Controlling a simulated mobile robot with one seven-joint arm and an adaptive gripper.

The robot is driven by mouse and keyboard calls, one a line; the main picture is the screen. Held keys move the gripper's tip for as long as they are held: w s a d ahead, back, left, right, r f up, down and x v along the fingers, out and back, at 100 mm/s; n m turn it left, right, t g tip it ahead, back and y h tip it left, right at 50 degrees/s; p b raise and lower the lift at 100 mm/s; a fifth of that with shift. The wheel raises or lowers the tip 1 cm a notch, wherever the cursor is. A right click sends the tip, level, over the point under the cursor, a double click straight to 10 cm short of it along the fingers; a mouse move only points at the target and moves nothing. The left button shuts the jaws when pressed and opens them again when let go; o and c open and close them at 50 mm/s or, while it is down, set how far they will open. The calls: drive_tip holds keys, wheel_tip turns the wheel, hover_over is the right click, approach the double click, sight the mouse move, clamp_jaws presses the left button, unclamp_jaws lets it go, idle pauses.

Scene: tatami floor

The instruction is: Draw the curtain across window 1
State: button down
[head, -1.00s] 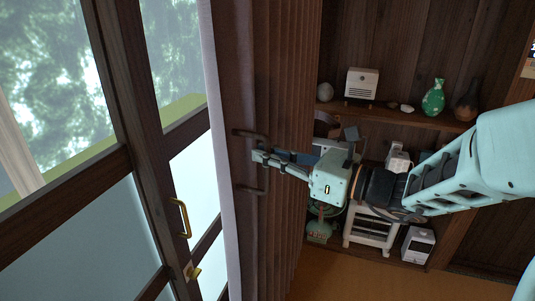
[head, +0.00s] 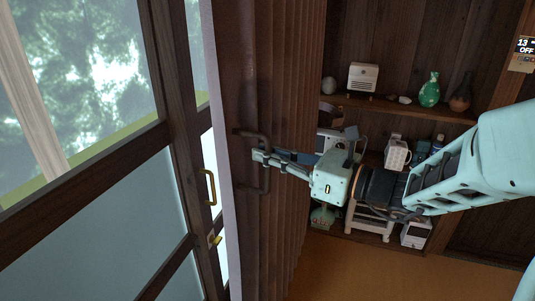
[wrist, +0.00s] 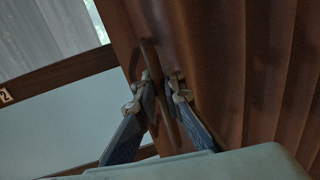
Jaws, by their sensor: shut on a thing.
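The brown pleated curtain (head: 288,80) hangs bunched in folds to the right of the window (head: 90,60), with a pale strip along its left edge. A dark bar handle (head: 266,182) stands out from the curtain's front panel. My gripper (head: 258,156) is shut on this handle. In the wrist view, the fingers of my gripper (wrist: 159,82) lie on either side of the handle (wrist: 168,118), in front of the curtain (wrist: 225,70). No plate reading 1 can be made out.
A brass pull (head: 211,188) and a yellow latch (head: 215,240) are on the dark window frame. Wooden shelves (head: 400,112) at the right hold a green vase (head: 429,90), a white box (head: 363,77) and other items. Bare floor (head: 350,270) lies below.

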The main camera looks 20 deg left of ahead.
drive_tip(key=c, duration=2)
unclamp_jaws()
drive_tip(key=shift+w, duration=0.1)
drive_tip(key=shift+d, duration=0.1)
drive_tip(key=v, duration=1.2)
